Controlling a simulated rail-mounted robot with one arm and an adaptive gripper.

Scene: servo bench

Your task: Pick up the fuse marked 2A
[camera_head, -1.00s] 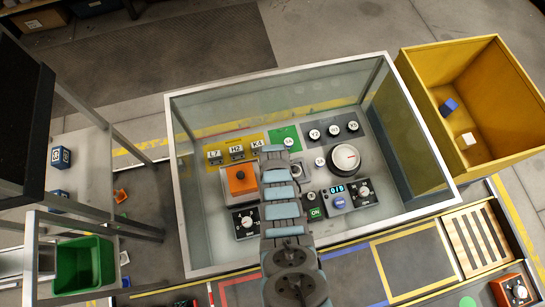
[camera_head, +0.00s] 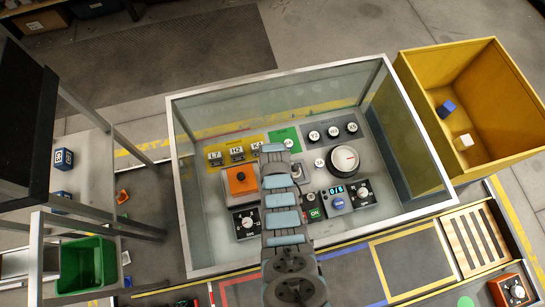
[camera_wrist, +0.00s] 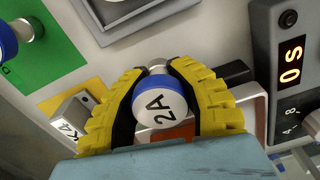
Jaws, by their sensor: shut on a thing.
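The fuse marked 2A (camera_wrist: 160,108) has a white cap with black lettering, a blue band and a metal end. It sits between the two yellow ribbed fingers of my gripper (camera_wrist: 165,112) in the wrist view. The fingers are shut on it, one on each side. Its metal end points toward the grey panel; I cannot tell whether it is still seated there. In the head view my arm hides the fuse and the gripper, inside the glass-walled bench.
A white K4 block (camera_wrist: 70,118) lies close to the left finger. A grey display unit (camera_wrist: 292,75) stands to the right. A second blue-banded fuse (camera_wrist: 8,40) is on the green patch (camera_wrist: 40,42). Glass walls with a metal rim (camera_head: 275,82) enclose the panel. A yellow bin (camera_head: 420,95) stands right.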

